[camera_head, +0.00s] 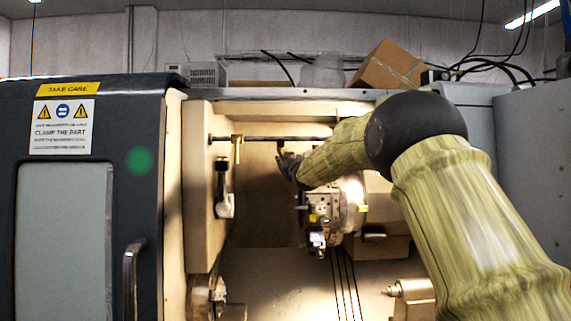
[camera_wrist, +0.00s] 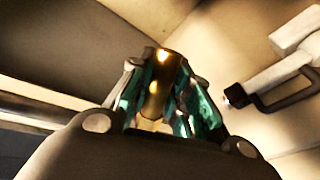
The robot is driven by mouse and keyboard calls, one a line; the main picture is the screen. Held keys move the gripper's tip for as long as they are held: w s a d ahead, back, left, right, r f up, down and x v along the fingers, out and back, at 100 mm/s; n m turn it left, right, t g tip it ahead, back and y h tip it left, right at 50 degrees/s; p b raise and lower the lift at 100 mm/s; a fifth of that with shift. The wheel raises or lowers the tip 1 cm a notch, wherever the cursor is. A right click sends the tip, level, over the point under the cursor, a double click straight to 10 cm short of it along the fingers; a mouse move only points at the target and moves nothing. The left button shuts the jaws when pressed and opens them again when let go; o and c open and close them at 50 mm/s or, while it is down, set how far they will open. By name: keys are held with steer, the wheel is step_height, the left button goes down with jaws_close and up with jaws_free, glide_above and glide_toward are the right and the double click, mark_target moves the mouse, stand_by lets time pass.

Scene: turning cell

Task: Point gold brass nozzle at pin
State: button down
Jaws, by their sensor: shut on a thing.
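My gripper (camera_head: 287,164) is inside the open machine, just below a dark horizontal bar (camera_head: 262,138). In the wrist view its teal-padded fingers (camera_wrist: 165,95) are closed around a gold brass nozzle (camera_wrist: 158,78), whose round end shows beyond the fingertips. A small gold part of the nozzle (camera_head: 281,149) shows at the fingertips in the head view. A second gold piece (camera_head: 237,147) hangs on the bar to the left. I cannot make out a pin with certainty.
A tool turret (camera_head: 335,208) is below and right of my gripper. The dark door (camera_head: 140,200) is at left. Open space lies between wall and turret.

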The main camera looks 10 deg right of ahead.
steer(key=c, duration=1.3)
jaws_free()
steer(key=s+f, duration=0.2)
steer(key=s, duration=0.9)
steer(key=shift+s+d, duration=0.4)
